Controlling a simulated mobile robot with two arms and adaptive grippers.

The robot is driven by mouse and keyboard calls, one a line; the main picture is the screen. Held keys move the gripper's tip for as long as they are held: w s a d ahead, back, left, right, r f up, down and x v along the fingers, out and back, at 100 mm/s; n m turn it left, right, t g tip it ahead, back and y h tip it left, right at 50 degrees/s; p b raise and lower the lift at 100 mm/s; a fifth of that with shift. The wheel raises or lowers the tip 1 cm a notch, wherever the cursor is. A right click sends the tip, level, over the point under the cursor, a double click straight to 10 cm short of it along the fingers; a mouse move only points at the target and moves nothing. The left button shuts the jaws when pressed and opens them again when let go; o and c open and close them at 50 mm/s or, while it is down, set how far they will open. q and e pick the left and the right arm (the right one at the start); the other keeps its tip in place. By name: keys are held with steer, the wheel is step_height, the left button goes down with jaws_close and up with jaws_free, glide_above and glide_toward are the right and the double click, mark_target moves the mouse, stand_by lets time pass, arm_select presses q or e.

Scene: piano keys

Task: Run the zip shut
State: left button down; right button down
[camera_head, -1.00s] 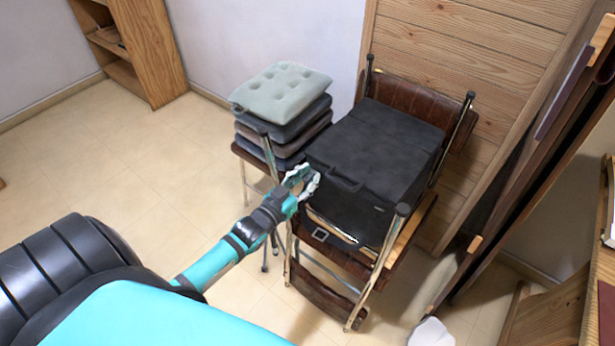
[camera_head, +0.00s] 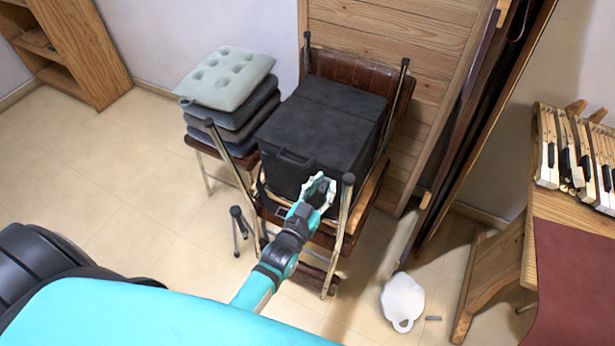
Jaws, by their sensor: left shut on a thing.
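A black box-shaped bag (camera_head: 318,120) sits on a brown folding chair with metal legs. Its top lies flat, and a handle shows on its near left side. My left gripper (camera_head: 318,192) is at the near right part of the bag, by its front face. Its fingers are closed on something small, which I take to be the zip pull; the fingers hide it. The zip line itself is too dark and small to make out. My right gripper is not in view.
The chair's metal posts (camera_head: 346,205) rise close beside my left gripper. A stool with stacked cushions (camera_head: 225,78) stands left of the bag.

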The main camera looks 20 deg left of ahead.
arm_select(q)
steer(key=shift+s+d, duration=0.1)
steer(key=shift+d, duration=0.55)
steer(key=c, duration=1.3)
jaws_free()
steer(key=shift+d, duration=0.15)
steer(key=shift+o, duration=0.2)
steer(key=s+a, duration=0.1)
steer(key=s, duration=1.1)
steer(key=shift+f, duration=0.1)
